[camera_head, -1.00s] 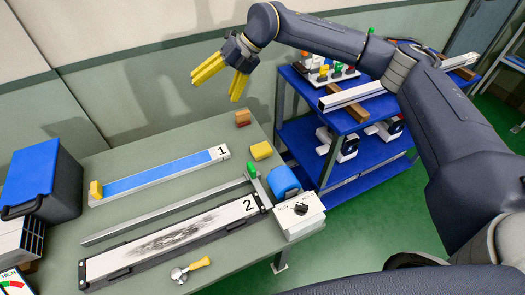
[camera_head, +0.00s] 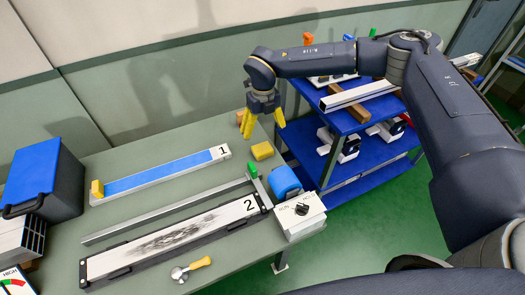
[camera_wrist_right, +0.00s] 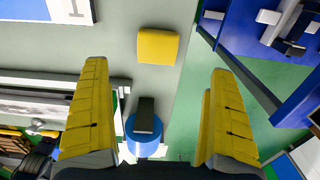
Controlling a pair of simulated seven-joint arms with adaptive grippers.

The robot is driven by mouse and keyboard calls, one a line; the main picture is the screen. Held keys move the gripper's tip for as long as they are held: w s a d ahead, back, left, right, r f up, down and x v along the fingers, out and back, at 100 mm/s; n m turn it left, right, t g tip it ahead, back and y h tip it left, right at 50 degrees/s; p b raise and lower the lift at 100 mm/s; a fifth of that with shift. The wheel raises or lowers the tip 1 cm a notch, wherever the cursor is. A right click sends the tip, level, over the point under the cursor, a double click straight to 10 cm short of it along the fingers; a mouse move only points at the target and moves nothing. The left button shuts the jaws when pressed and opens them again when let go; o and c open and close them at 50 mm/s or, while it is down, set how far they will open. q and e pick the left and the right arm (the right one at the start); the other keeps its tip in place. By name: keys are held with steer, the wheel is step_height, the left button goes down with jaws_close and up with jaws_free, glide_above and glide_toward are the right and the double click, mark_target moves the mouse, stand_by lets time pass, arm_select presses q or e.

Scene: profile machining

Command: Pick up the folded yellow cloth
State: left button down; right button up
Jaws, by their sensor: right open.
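The folded yellow cloth (camera_head: 262,151) lies on the green-grey table near its right edge, right of the strip marked 1. It also shows in the right wrist view (camera_wrist_right: 157,46), beyond and between my fingertips. My right gripper (camera_head: 264,125) hangs above the table's far right corner, just above and behind the cloth in the head view. Its yellow fingers are spread apart and empty, also in the right wrist view (camera_wrist_right: 158,75). The fingers do not touch the cloth. My left gripper is not in view.
A blue rounded object (camera_head: 284,180) and a white box with a black knob (camera_head: 299,213) stand near the cloth. A green-topped upright (camera_head: 252,170) is close by. A blue shelf cart (camera_head: 350,117) stands right of the table. An orange-brown block sits behind the gripper.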

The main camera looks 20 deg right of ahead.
mark_target(263, 148)
step_height(263, 148, down, 6)
steer(key=shift+r, duration=0.2)
steer(key=shift+s+a+f, duration=0.1)
steer(key=shift+f, duration=1.25)
steer(key=shift+s+a+f, duration=0.1)
steer(key=shift+f, duration=1.2)
steer(key=shift+c, duration=0.4)
steer(key=c, duration=1.2)
steer(key=shift+o, duration=0.2)
steer(key=shift+r, duration=0.1)
step_height(263, 148, up, 20)
